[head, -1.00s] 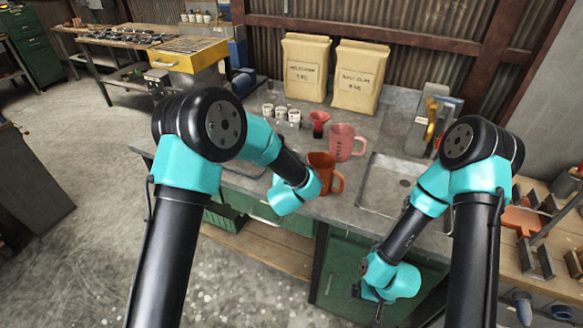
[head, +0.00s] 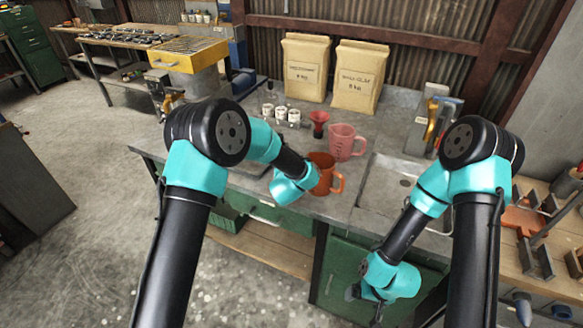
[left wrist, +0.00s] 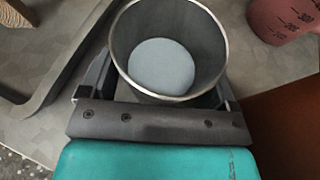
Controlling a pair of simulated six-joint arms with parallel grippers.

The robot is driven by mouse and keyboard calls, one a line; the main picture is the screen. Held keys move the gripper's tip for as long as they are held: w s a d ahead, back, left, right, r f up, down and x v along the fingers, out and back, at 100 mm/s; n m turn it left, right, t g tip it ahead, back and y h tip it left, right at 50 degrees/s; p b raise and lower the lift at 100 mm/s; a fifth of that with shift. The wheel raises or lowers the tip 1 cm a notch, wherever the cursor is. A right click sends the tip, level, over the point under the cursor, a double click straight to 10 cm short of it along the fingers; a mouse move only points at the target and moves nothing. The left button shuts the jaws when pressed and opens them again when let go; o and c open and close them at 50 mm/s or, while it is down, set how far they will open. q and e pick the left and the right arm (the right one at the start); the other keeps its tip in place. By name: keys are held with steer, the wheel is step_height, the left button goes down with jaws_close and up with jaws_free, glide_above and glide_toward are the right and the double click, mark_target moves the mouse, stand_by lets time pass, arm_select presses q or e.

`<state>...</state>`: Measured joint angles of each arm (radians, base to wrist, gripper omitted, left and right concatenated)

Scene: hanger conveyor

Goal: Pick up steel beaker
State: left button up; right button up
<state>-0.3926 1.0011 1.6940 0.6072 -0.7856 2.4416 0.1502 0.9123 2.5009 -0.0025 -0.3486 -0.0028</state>
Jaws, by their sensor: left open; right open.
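The steel beaker (left wrist: 205,72) shows in the left wrist view, an open round metal cup with a pale grey bottom inside. My left gripper (left wrist: 160,88) is open, with a finger at each side of the beaker. I cannot tell whether either finger touches it. In the head view, my left arm hides the beaker and the left fingertips. My right gripper (head: 366,298) is open and empty, low in front of the green cabinet.
An orange mug (head: 327,178) and a pink measuring jug (head: 341,141) stand close right of my left gripper. A red funnel-shaped cup (head: 318,121), small white cups (head: 280,114) and two paper bags (head: 306,68) stand behind. A sink (head: 385,185) lies to the right.

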arm_select(q)
steer(key=shift+c, duration=0.4)
steer(key=c, duration=0.7)
steer(key=shift+r, duration=0.1)
steer(key=shift+r, duration=0.8)
step_height(320, 180, up, 2)
steer(key=shift+r, duration=0.1)
steer(key=s, duration=1)
steer(key=s+r, duration=0.1)
steer(key=s, duration=0.5)
